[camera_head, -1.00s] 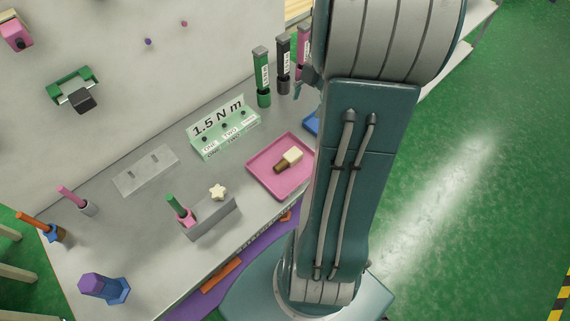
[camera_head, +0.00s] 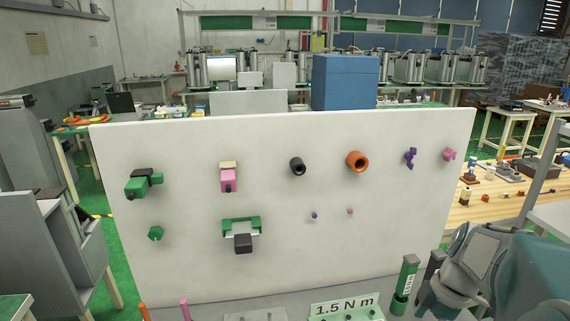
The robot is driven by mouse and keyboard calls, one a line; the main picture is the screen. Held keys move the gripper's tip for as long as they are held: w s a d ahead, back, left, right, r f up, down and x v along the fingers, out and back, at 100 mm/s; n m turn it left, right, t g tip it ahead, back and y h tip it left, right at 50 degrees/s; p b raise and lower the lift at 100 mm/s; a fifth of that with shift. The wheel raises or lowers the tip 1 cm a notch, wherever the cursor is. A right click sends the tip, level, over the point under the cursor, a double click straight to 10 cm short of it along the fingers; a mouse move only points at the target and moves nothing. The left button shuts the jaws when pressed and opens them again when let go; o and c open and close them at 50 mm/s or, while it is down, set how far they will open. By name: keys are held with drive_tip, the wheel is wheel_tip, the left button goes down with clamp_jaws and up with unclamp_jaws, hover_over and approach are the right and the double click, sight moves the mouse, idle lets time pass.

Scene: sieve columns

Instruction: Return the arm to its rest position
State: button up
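My arm (camera_head: 475,262) shows at the lower right of the head view as grey and teal parts, cut off by the right and bottom edges. It is in front of the right end of the bench and overlaps the lower right of the white board. I cannot clearly make out the fingertips of my gripper among these parts. Whether it is open, shut or holding anything does not show.
The upright white board (camera_head: 290,190) carries several coloured fittings. At its foot stand a 1.5 N m block (camera_head: 345,307) and a green-labelled tool (camera_head: 404,280), close beside my arm. A grey cabinet (camera_head: 45,230) is at the left.

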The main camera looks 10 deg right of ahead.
drive_tip(key=s+a+r+m+t+h, duration=0.1)
drive_tip(key=s+a+r+m+t, duration=0.1)
drive_tip(key=a+m, duration=0.5)
drive_tip(key=s+a+r+m+t+h, duration=0.1)
drive_tip(key=s+a+r+m+t, duration=0.2)
drive_tip(key=a+m, duration=0.4)
drive_tip(key=shift+a+r+h, duration=0.3)
drive_tip(key=shift+a+r, duration=0.6)
drive_tip(key=shift+a, duration=1)
